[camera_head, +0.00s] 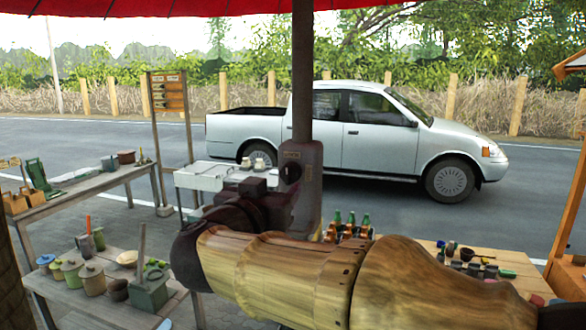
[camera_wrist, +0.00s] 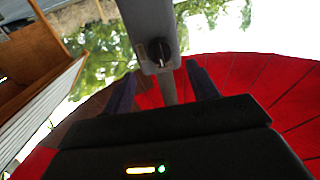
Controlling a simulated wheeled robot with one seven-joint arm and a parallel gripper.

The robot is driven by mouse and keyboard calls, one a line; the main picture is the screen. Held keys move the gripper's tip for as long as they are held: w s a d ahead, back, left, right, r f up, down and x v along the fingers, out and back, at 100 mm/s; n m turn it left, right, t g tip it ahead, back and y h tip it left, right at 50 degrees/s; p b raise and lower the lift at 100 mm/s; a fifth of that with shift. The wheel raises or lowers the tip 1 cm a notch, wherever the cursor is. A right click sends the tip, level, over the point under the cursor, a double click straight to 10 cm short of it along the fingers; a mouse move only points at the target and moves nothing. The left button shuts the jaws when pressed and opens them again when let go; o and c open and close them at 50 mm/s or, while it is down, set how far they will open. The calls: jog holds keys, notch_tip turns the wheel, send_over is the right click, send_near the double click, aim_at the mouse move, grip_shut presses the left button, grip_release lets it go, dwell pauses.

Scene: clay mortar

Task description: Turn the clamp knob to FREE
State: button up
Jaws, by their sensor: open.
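The clamp knob (camera_wrist: 158,51) is a small dark knob on the face of a grey clamp housing (camera_wrist: 149,22) in the wrist view. In the head view the knob (camera_head: 291,173) shows as a dark spot on the housing (camera_head: 313,165), which sits around the dark umbrella pole (camera_head: 303,70). Its markings are too small to read, so I cannot tell its setting. My gripper (camera_wrist: 161,70) is open and empty. Its two fingers stand to either side below the knob in the wrist view, and I see no contact. In the head view my gripper (camera_head: 272,192) is just left of the housing.
A red umbrella canopy (camera_head: 170,7) hangs above. Stalls with pots (camera_head: 92,278) stand at left, and a table with bottles (camera_head: 350,226) and small jars is behind my arm at right. A white pickup (camera_head: 380,145) stands on the road behind.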

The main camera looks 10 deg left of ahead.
aim_at(288, 175)
jog(key=w, duration=0.2)
jog(key=w+p, duration=0.1)
jog(key=w, duration=0.1)
jog(key=w+d+p, duration=0.1)
jog(key=w, duration=0.2)
jog(key=c, duration=1)
